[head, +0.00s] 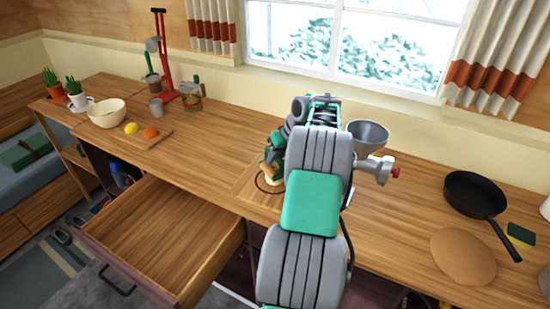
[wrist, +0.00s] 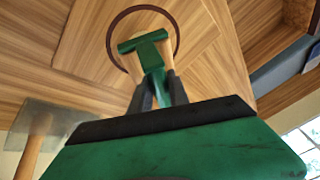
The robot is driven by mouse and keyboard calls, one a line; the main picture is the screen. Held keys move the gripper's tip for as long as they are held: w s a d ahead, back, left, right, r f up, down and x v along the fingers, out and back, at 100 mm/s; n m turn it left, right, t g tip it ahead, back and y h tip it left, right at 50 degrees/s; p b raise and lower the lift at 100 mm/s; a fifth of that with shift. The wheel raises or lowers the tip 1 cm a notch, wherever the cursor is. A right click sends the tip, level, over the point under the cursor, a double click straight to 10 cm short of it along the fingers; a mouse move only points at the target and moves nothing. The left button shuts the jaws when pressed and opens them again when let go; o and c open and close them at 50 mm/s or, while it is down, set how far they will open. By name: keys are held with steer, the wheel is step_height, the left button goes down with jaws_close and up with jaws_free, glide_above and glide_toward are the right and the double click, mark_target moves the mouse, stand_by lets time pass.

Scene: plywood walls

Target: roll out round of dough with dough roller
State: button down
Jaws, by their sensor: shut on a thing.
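My gripper (wrist: 160,85) points down at the worktop, with its fingers shut on the dough roller (wrist: 146,44), whose green T-shaped part shows in the wrist view. In the head view, my arm hides most of the gripper. A dark ring (wrist: 112,28) marked on a square wooden board (wrist: 85,45) surrounds the roller in the wrist view; part of the ring also shows in the head view (head: 257,183). A pale tan piece (head: 267,174) shows inside the ring beside my gripper. I cannot tell whether it is the dough or part of the roller.
An open, empty drawer (head: 160,240) juts out at the front left. A grey grinder (head: 370,132) stands right of my arm. A black pan (head: 474,194) and a round cork mat (head: 463,256) lie at the right. A bowl (head: 106,112) stands at the left.

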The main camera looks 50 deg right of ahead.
steer(key=shift+f, duration=0.35)
stand_by(0.3)
